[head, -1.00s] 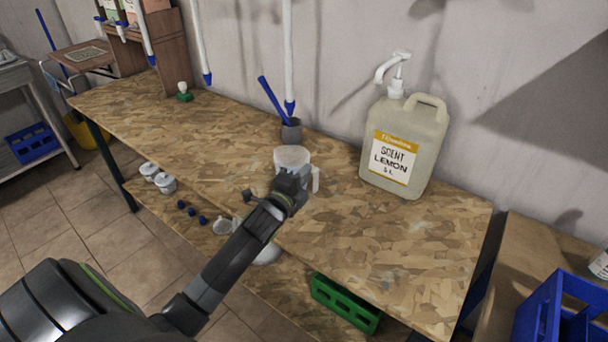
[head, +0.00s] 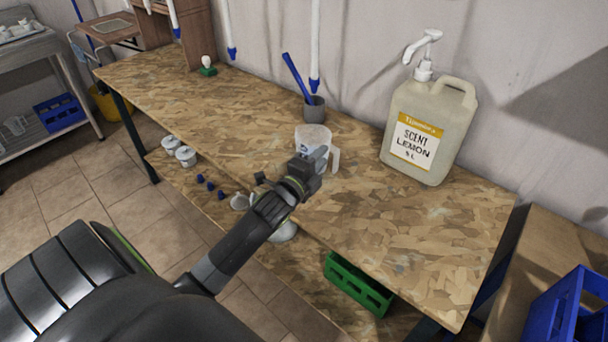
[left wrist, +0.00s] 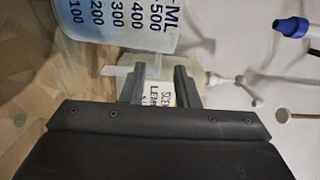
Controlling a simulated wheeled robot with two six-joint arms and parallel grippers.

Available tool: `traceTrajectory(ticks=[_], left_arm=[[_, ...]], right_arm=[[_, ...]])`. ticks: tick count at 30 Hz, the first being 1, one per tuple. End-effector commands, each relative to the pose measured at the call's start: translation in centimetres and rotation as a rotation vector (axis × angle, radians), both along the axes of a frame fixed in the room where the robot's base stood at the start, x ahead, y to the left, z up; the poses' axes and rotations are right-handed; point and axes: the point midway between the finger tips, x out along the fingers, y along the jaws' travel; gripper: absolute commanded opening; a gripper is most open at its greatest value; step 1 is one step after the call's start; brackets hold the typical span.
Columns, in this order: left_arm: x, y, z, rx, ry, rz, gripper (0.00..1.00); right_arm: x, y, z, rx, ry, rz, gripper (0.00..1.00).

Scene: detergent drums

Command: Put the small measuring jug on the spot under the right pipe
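The small measuring jug (head: 313,137), clear with a pale handle, stands upright on the wooden table. Its blue ML scale shows large at the top of the left wrist view (left wrist: 115,25). My left gripper (head: 312,166) is just in front of the jug and hides its lower part. In the left wrist view its two fingers (left wrist: 160,75) are apart, with the jug's handle near the tips; I cannot tell whether they touch it. The right pipe (head: 315,45), white with a blue tip, hangs above a grey cup (head: 314,112). The spot on the table cannot be made out. My right gripper is not in view.
A big lemon scent bottle (head: 430,128) with a pump stands right of the jug. The grey cup holds a blue stick (head: 295,75). The left pipe (head: 228,20) hangs near a small green-based item (head: 207,68). The table's right front is clear.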

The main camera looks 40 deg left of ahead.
Motion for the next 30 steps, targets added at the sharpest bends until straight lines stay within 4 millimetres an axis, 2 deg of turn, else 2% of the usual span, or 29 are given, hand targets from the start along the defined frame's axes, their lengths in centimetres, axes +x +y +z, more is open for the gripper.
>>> traceTrajectory(ticks=[6,13,19,30], left_arm=[[-4.7,-0.2,-0.2,0.0,0.001,0.0,0.28],[-8.1,-0.4,-0.1,-0.001,0.001,0.0,0.28],[-9.3,-0.4,0.0,-0.001,0.0,0.0,0.28],[-9.3,-0.4,0.0,-0.001,0.0,0.0,0.28]], right_arm=[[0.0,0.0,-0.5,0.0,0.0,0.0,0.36],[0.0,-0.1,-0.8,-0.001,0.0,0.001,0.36],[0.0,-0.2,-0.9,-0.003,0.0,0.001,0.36],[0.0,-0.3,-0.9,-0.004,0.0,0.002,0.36]])
